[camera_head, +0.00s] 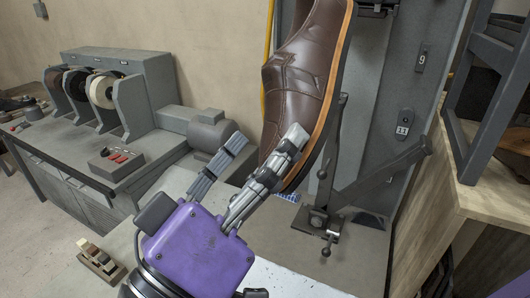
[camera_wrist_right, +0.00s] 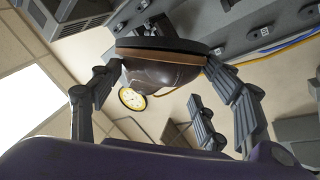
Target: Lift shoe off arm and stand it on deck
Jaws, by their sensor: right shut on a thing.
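The brown leather shoe (camera_head: 300,82), with a tan welt and dark sole edge, stands on end, its sole facing right. The top is cut off by the frame. My right gripper (camera_head: 268,138) is shut on the lower part of the shoe; one finger lies against the leather. In the right wrist view the shoe (camera_wrist_right: 160,75) sits between the fingertips of my right gripper (camera_wrist_right: 165,66). The stitcher's dark arm (camera_head: 335,150) rises just right of the sole; whether they touch is unclear. The grey deck (camera_head: 345,262) lies below. My left gripper is not in view.
A grey bench (camera_head: 130,150) with brush wheels and a motor is at left. A lever bracket (camera_head: 318,222) stands on the deck. A diagonal brace (camera_head: 385,172) and the grey machine column (camera_head: 400,95) are at right, beside a wooden shelf (camera_head: 480,200).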

